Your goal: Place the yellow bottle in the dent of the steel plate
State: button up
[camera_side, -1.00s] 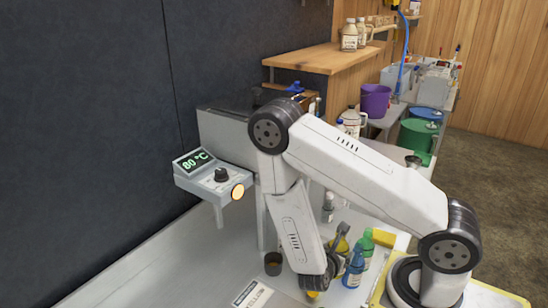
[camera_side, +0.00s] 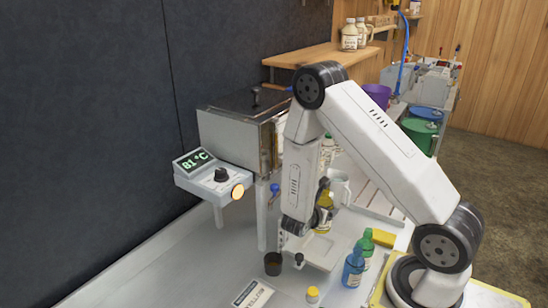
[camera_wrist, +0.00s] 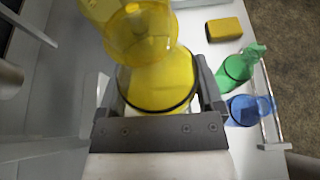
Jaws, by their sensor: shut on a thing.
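My gripper (camera_side: 322,200) is shut on the yellow bottle (camera_side: 327,213), with one finger on each side of it. In the side view they are above the bench, and my wrist partly covers the bottle. In the wrist view the translucent yellow bottle (camera_wrist: 156,80) fills the space between the fingers of my gripper (camera_wrist: 156,97). A pale grey steel plate (camera_side: 321,250) appears to lie on the bench below and in front of the bottle. I cannot make out its dent clearly.
A blue bottle (camera_side: 353,268), a green bottle (camera_side: 367,246) and a yellow sponge (camera_side: 383,238) are to the right. A yellow-capped bottle (camera_side: 312,296) stands in front, and a dark cup (camera_side: 273,263) to the left. The evaporator (camera_side: 235,135) is behind.

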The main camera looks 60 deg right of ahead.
aim_at(321, 228)
jog(key=shift+f, duration=2.05)
jog(key=shift+f, duration=0.1)
jog(key=shift+f, duration=1.65)
jog(key=shift+f, duration=0.15)
jog(key=o, duration=1.2)
jog(key=shift+v, duration=6.1)
